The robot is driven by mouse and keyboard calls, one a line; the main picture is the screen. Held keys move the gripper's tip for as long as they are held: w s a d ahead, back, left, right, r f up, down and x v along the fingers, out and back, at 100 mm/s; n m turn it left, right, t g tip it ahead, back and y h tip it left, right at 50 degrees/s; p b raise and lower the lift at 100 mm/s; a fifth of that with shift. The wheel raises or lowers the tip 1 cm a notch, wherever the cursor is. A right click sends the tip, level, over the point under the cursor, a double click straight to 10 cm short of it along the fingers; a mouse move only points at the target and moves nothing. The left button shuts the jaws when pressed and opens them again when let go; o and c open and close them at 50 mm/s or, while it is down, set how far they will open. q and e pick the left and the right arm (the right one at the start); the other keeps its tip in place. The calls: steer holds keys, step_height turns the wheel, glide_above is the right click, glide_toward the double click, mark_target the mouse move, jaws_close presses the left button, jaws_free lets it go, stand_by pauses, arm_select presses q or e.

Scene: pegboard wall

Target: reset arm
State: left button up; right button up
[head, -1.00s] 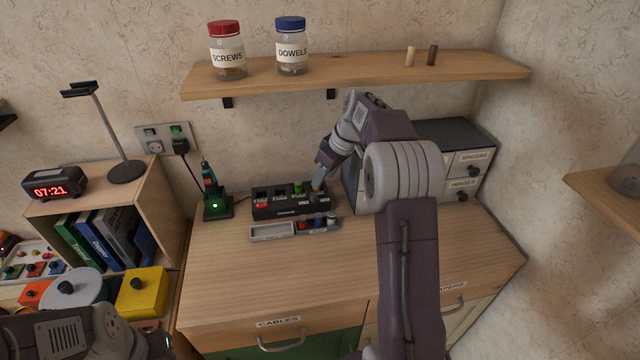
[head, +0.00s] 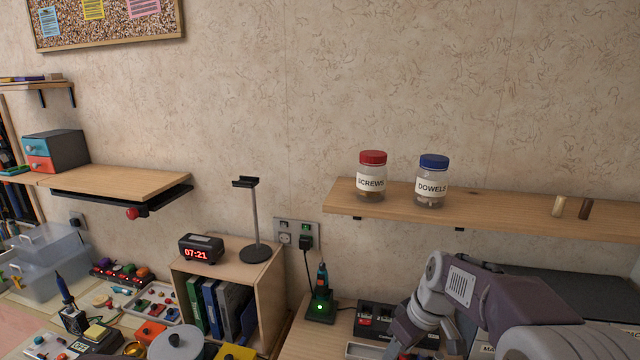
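My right arm comes in from the lower right. Its gripper (head: 408,332) points down and left over the right-hand workbench, in front of the black bit holder (head: 372,316). I cannot tell whether the fingers are open or shut, or whether they hold anything. My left arm and gripper are outside the picture.
The shelf (head: 490,213) above my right arm bears the screws jar (head: 371,178), the dowels jar (head: 432,182) and two small pegs. A green-lit charger (head: 320,306) stands left of the gripper. The clock (head: 201,249) and headphone stand (head: 259,254) are on the cubby.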

steer(key=s+f+m, duration=0.3)
steer(key=s+f, duration=0.2)
steer(key=s, duration=0.2)
steer(key=s+f+m+g+h, duration=0.1)
steer(key=s+f+m, duration=0.2)
steer(key=s+f, duration=0.2)
steer(key=s, duration=0.3)
steer(key=shift+d+m+h, duration=0.25)
steer(key=shift+m+h, duration=0.05)
steer(key=shift+m, duration=0.1)
steer(key=shift+s, duration=0.15)
